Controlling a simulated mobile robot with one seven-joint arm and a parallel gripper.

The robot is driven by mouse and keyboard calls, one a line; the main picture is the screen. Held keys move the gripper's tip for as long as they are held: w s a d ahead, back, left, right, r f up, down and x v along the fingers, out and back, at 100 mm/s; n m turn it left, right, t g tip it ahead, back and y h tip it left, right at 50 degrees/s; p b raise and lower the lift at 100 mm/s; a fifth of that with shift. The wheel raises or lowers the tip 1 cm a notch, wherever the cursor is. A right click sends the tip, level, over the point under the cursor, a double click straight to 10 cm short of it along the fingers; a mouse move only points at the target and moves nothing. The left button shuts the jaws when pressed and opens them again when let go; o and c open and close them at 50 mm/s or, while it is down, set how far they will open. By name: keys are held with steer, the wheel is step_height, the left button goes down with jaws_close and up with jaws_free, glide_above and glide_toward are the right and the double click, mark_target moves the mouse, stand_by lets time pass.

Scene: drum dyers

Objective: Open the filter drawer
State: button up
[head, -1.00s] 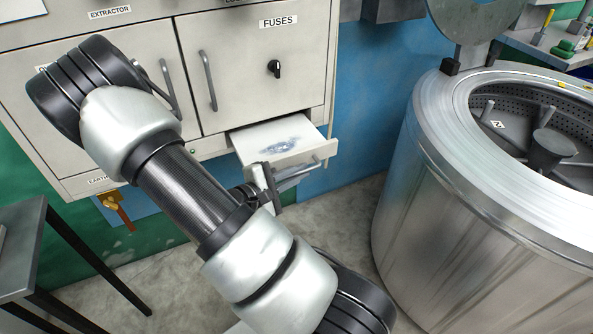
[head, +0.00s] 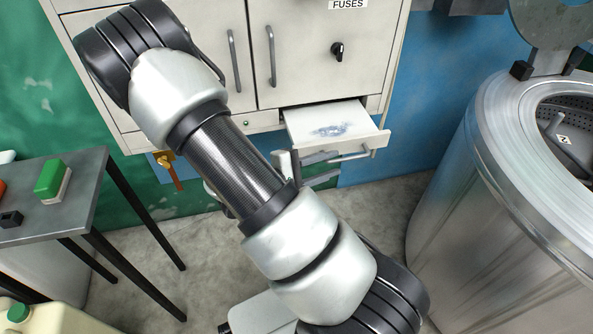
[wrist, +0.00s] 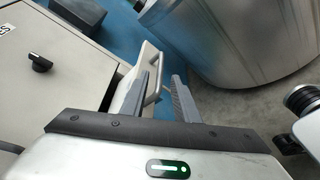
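The filter drawer (head: 376,144) is pulled out from the bottom of the pale cabinet, below the door labelled FUSES. Grey-blue fluff lies on its white surface. Its bar handle (head: 352,156) is on the front. My gripper (head: 336,167) is beside the handle in the head view, partly hidden by my arm.
A steel drum (head: 475,200) stands to the right, with bare floor between it and the drawer. A dark table (head: 85,185) with a green-topped box (head: 53,182) is at the left. A cabinet knob (head: 337,51) sticks out above the drawer.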

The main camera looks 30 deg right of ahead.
steer(key=p+v, duration=0.1)
steer(key=v, duration=1)
steer(key=shift+a, duration=0.2)
steer(key=shift+r, duration=0.15)
steer(key=s+a+r+m+t+y, duration=0.1)
steer(key=s+a+r+m+y, duration=0.2)
steer(key=r+y, duration=0.35)
steer(key=s+a+r+m+t+y, duration=0.2)
steer(key=s+r+y, duration=0.15)
steer(key=r, duration=0.55)
steer(key=s+a+r+m+t+y, duration=0.1)
steer(key=s+a+r+m+y, duration=0.2)
steer(key=r+y, duration=0.4)
step_height(320, 180, up, 22)
steer(key=h+p, duration=0.1)
steer(key=p, duration=2.1)
